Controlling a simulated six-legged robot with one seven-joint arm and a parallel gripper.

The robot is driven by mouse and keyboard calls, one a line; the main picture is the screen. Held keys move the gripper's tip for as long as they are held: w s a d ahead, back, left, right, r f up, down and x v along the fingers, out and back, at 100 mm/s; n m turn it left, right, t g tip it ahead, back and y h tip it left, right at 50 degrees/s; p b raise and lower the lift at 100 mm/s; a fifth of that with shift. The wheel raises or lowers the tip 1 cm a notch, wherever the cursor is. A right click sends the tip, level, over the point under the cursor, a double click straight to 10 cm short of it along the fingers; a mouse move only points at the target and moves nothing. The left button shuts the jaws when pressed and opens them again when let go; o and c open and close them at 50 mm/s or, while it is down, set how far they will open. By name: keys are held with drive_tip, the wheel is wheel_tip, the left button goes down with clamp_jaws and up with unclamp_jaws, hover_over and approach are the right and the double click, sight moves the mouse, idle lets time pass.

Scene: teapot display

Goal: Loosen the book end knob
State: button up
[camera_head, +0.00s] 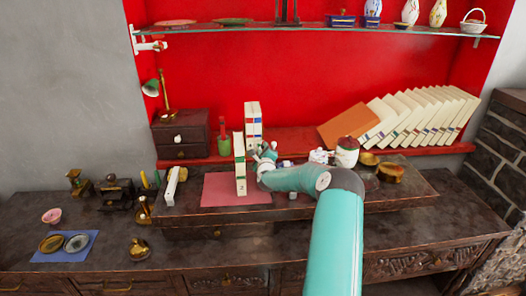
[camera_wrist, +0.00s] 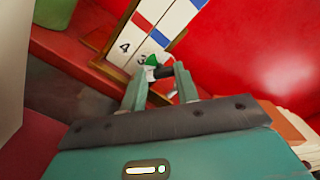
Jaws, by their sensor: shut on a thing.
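Just beyond stand white books (camera_wrist: 159,22) marked 3 and 4, beside a brass-coloured edge (camera_wrist: 110,71). In the head view the books (camera_head: 253,122) stand upright at the back of the raised board, and my gripper (camera_head: 265,156) is just right of a book marked 2 (camera_head: 240,166). The knob is too small to make out there.
A red mat (camera_head: 222,190) lies under the book marked 2. A row of leaning books (camera_head: 425,112) fills the back right. A small drawer chest (camera_head: 181,135) stands at left.

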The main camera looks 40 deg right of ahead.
drive_tip(key=o, duration=1)
drive_tip(key=v, duration=1.3)
drive_tip(key=shift+s+a, duration=0.3)
